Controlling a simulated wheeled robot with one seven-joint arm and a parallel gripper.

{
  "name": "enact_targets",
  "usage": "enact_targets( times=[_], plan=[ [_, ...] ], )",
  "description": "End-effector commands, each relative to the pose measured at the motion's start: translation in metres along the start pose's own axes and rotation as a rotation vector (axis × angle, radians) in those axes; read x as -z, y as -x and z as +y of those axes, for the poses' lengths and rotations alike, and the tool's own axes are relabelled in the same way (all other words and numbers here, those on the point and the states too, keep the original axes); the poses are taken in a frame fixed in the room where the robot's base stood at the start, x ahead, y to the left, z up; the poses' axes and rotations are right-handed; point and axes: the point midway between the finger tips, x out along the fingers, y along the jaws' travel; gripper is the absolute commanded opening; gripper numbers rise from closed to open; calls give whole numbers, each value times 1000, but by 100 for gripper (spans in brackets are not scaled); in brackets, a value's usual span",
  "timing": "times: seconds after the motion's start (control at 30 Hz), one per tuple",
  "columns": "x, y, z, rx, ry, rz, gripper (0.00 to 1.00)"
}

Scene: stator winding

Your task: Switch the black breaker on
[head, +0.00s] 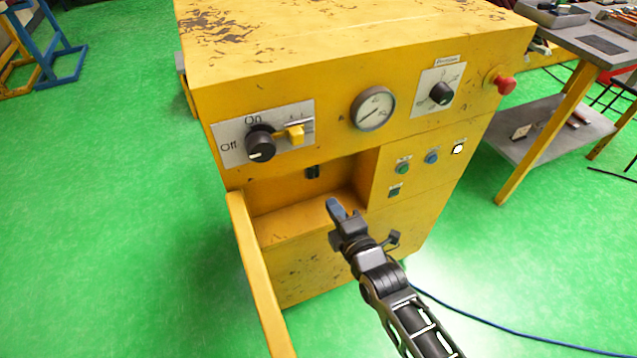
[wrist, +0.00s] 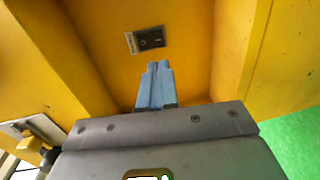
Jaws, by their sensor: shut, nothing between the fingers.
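A small black breaker (head: 313,171) sits on the back wall of the recess in the yellow machine. In the wrist view the black breaker (wrist: 151,38) shows on a light plate, just beyond my fingertips. Its lever position is too small to tell. My gripper (head: 334,204) is in front of the recess, to the lower right of the breaker in the head view. In the wrist view my gripper (wrist: 158,66) has its blue fingers together, with nothing between them. The fingertips appear apart from the breaker.
The yellow machine's panel (head: 340,118) carries a black On/Off knob (head: 261,146), a yellow lever (head: 295,134), a gauge (head: 373,108) and a red button (head: 504,84). The recess has walls at its sides. A grey workbench (head: 590,42) stands at right. Green floor is open at left.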

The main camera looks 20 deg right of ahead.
Motion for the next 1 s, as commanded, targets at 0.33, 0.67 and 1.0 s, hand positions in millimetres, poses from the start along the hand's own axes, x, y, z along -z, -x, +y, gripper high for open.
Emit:
enact_targets(
  times=[0.33, 0.67, 1.0],
  plan=[
    [0, -67, 0, -1, -1, 0, 0],
    [0, -94, 0, 0, -1, 0, 0],
    [0, -95, 0, 0, -1, 1, 0]
  ],
)
